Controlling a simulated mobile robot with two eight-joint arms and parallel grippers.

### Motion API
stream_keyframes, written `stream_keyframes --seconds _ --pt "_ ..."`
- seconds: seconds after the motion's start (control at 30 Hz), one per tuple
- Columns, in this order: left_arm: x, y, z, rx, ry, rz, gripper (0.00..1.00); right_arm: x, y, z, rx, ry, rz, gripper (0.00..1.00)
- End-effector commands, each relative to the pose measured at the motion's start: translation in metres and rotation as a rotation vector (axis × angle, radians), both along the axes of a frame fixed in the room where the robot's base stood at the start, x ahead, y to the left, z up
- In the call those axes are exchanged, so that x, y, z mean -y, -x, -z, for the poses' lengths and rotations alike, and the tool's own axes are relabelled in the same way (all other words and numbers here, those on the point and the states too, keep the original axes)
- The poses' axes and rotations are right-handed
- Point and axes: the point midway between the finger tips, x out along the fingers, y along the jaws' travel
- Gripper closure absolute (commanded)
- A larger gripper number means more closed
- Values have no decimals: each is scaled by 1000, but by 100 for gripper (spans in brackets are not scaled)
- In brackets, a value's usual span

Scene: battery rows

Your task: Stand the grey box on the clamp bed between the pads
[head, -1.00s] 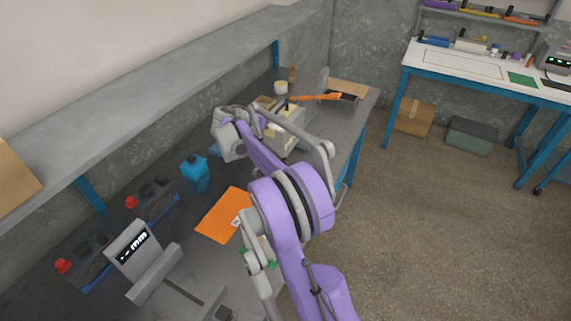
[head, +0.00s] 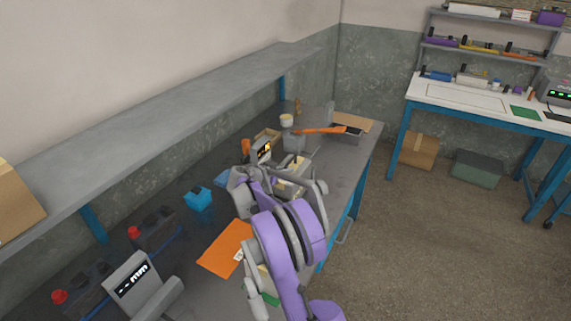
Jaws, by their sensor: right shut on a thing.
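A grey clamp-like fixture (head: 158,300) with a display plate (head: 131,278) is at the lower left in the head view. The picture's lower edge cuts it off, and its bed and both pads do not show fully. My right gripper (head: 243,183) is over the bench, beyond the orange sheet. My own arm hides most of it, including the fingertips. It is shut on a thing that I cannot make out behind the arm. I cannot pick out the grey box with certainty. My left gripper is out of view.
An orange sheet (head: 226,248) and a blue block (head: 198,198) lie on the bench between the fixture and my right arm. Two dark units with red knobs (head: 134,232) stand along the back. A grey shelf (head: 150,120) overhangs the rear. Beyond my arm lies an orange tool (head: 322,130).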

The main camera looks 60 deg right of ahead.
Motion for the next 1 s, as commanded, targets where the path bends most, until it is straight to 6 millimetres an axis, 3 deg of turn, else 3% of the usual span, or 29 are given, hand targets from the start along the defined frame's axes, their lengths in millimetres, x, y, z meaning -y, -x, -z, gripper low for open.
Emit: stream_keyframes --seconds 0.37,0.4,0.57,0.9,1.0 --pt "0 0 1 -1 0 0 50 1 0 4 -2 4 -1 100" --pt "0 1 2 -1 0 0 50 0 0 7 0 0 0 83" --pt "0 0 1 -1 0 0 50 0 0 6 0 0 0 55" --pt "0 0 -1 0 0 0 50 0 0 2 0 0 0 55" --pt "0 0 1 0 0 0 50 -11 -2 -1 0 0 -2 55"
